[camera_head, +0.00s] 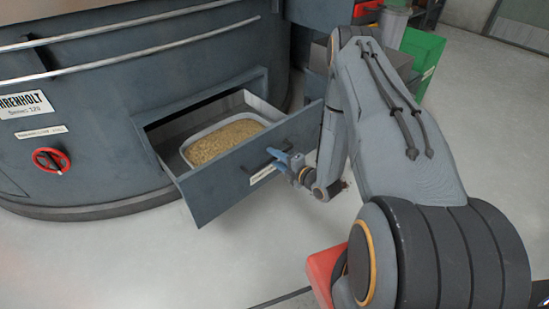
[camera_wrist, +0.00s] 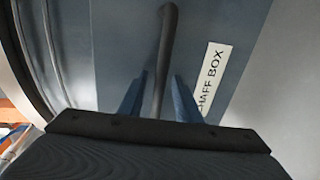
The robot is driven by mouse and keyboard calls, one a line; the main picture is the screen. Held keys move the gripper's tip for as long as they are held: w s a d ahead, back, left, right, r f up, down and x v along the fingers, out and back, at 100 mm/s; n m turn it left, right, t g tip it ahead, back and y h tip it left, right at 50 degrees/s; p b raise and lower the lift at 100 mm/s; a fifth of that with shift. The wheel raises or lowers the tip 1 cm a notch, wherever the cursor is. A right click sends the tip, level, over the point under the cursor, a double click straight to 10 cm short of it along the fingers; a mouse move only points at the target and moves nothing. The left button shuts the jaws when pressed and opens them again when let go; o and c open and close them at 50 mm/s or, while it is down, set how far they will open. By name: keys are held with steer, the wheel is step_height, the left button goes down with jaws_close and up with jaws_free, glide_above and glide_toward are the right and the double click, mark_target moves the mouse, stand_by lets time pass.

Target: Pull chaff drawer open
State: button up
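The chaff drawer (camera_head: 222,182) is a dark blue-grey metal box that stands pulled out of the big round machine. A pale tray (camera_head: 190,158) of tan grainy chaff (camera_head: 228,138) lies inside it. A dark bar handle (camera_head: 262,165) is on its front; in the wrist view the handle (camera_wrist: 168,40) runs down between my two blue fingers. My gripper (camera_head: 284,158) is at the drawer front, at the handle. A white label reading "HAFF BOX" (camera_wrist: 214,75) shows beside the fingers (camera_wrist: 160,98). Whether the fingers press on the handle is hard to see.
The machine (camera_head: 120,110) has a red rotary knob (camera_head: 51,160) and two rails (camera_head: 100,35) on its curved side. A red object (camera_head: 322,272) is low beside my arm. The floor (camera_head: 130,260) in front of the drawer is clear.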

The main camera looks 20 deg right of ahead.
steer(key=shift+s, duration=0.1)
steer(key=v, duration=0.7)
steer(key=shift+s+p, duration=0.3)
steer(key=shift+p, duration=0.1)
steer(key=shift+w+d, duration=0.1)
steer(key=shift+d, duration=0.05)
steer(key=w+r+m+g+h, duration=0.35)
steer(key=w+r, duration=0.25)
steer(key=r, duration=0.2)
steer(key=s+a+r+m+g+h, duration=0.1)
steer(key=a+r+m+g, duration=0.15)
steer(key=r, duration=0.25)
steer(key=s+a+r+m+g+h, duration=0.1)
steer(key=s+r+m, duration=0.15)
steer(key=r, duration=0.25)
steer(key=s+a+r+m+g, duration=0.2)
steer(key=s+a+r+m, duration=0.3)
steer(key=s, duration=0.4)
steer(key=s+a+r+m+g, duration=0.3)
steer(key=s+r, duration=0.4)
steer(key=s, duration=0.3)
steer(key=s+a+r+m+g, duration=0.2)
steer(key=s+a+r+m, duration=0.3)
steer(key=s, duration=0.4)
steer(key=d+r+m+p, duration=0.1)
steer(key=d+r+p, duration=0.5)
steer(key=p, duration=0.7)
steer(key=shift+s+d+r, duration=0.3)
steer(key=shift+d+r, duration=0.05)
steer(key=shift+d, duration=0.45)
